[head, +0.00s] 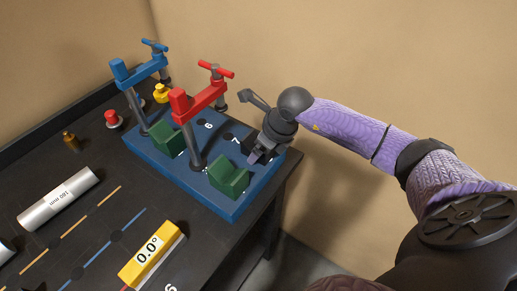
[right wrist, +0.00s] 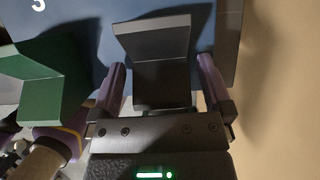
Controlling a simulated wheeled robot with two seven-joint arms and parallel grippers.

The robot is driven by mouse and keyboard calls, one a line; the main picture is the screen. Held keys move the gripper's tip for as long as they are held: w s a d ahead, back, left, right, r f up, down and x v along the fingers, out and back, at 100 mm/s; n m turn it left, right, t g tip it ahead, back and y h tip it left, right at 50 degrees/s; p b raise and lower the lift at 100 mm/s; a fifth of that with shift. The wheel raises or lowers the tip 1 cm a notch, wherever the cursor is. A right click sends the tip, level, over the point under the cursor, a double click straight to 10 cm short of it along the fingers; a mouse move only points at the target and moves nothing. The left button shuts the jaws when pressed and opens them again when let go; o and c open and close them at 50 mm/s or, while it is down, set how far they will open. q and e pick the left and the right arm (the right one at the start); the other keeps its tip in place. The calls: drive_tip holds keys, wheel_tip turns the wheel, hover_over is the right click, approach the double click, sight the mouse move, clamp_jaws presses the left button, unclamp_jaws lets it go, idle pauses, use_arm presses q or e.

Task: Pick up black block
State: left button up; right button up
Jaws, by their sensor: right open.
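The black block (right wrist: 155,50), an angled, V-like piece, sits on the blue base (head: 215,200), which also shows in the right wrist view. My right gripper (right wrist: 162,85) is open, with its purple fingers on either side of the block's near part. I cannot tell whether the fingers touch it. In the head view my right gripper (head: 256,157) reaches down at the right end of the blue base and largely hides the block. My left gripper is not in view.
Green blocks (head: 229,178) (head: 166,138) stand on the base; one is left of the gripper in the wrist view (right wrist: 40,95). Red (head: 200,98) and blue (head: 140,72) clamps rise nearby. A tan wall is close on the right. A silver cylinder (head: 60,199) and yellow gauge (head: 148,254) lie on the table.

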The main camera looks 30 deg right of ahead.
drive_tip(key=shift+c, duration=0.3)
clamp_jaws()
drive_tip(key=shift+r, duration=0.1)
